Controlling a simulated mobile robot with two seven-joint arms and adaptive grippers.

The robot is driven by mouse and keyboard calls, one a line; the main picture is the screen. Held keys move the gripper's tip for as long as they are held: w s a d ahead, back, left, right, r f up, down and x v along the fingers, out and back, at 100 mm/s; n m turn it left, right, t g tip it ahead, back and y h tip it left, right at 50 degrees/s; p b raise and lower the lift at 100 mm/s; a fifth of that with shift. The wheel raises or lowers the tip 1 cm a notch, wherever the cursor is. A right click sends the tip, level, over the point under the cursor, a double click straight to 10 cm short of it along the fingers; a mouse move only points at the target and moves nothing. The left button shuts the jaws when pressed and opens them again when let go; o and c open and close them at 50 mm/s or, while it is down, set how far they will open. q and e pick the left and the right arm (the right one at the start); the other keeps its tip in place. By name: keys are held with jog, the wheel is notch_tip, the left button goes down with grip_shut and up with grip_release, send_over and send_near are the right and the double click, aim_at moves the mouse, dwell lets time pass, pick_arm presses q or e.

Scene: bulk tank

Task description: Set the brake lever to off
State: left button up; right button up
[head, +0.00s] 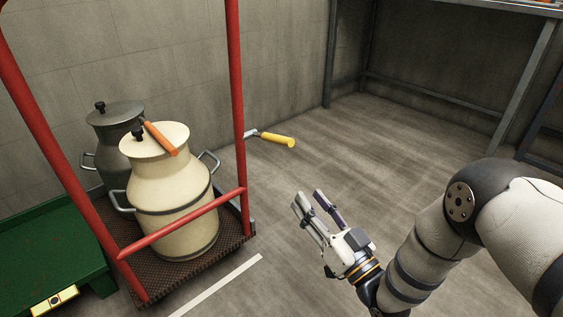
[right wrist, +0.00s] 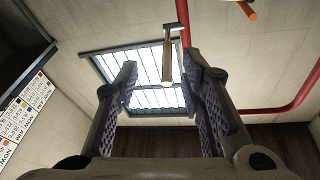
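A lever with a yellow grip (head: 277,139) sticks out to the right from the red post of a cart. I take it as the brake lever; no label on it is readable. My right gripper (head: 308,198) is open and empty, below and right of the lever, apart from it. In the right wrist view the fingers (right wrist: 164,66) are spread, and a lever (right wrist: 167,62) beside a red post shows beyond the gap between them, not touched. My left gripper is not in view.
The red-framed cart (head: 191,223) carries a cream can (head: 165,190) and a grey can (head: 112,150). An orange bar (head: 160,138) shows at the cream can's lid. A green box (head: 45,250) stands left. The floor right of the cart is clear; a metal frame (head: 525,80) stands at back right.

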jog(key=n+t+y, duration=0.1)
jog(key=y, duration=0.1)
send_near(281, 139)
jog(key=shift+h, duration=0.3)
jog(key=b+x, duration=0.1)
jog(key=x, duration=0.2)
jog(key=b+x, duration=0.1)
jog(key=x, duration=0.3)
jog(key=f+b+x, duration=0.1)
jog(key=b+x, duration=0.1)
jog(key=x, duration=0.1)
jog(key=shift+w+r, duration=0.1)
jog(key=shift+w, duration=0.3)
jog(key=shift+w+r, duration=0.1)
jog(key=shift+r, duration=0.05)
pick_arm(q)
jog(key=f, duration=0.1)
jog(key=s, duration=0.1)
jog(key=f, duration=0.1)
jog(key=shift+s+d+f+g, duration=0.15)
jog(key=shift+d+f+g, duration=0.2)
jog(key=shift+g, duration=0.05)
pick_arm(e)
grip_shut()
